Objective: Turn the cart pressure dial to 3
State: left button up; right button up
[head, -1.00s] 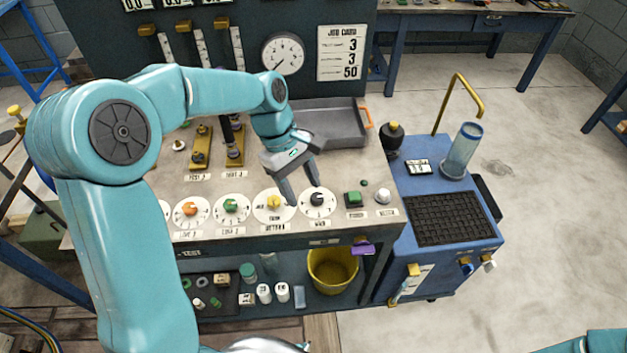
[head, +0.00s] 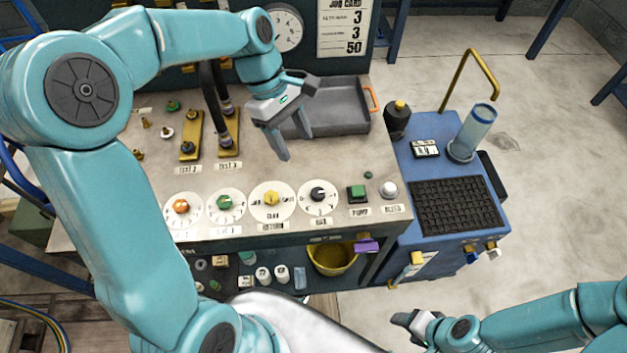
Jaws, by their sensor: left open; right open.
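A dial with a black knob (head: 318,195) on a white round scale sits on the bench top, right of the yellow-knob dial (head: 271,198). Its label seems to read BAR; the knob's exact setting is too small to read. My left gripper (head: 294,145) is open and empty above the bench, behind the dials and apart from the black knob. My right gripper (head: 404,328) is open and empty at the bottom, in front of the bench. The blue cart (head: 465,240) stands right of the bench, with a small display (head: 426,149) on top.
Green-knob (head: 224,202) and orange-knob (head: 181,207) dials lie left. A green pump button (head: 357,193) and a white bleed knob (head: 389,189) lie right. A grey tray (head: 345,112) is behind. A job card (head: 345,25) reads 3, 3, 50. A yellow bucket (head: 333,257) sits below.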

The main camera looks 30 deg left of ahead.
aim_at(317, 191)
pick_arm(q)
jog(key=x, duration=1.3)
jog(key=shift+w+d+f, duration=0.25)
jog(key=shift+f, duration=0.05)
jog(key=shift+s+f, duration=0.1)
jog(key=shift+s, duration=0.1)
jog(key=shift+w, duration=0.1)
jog(key=shift+f, duration=0.1)
jog(key=c, duration=1)
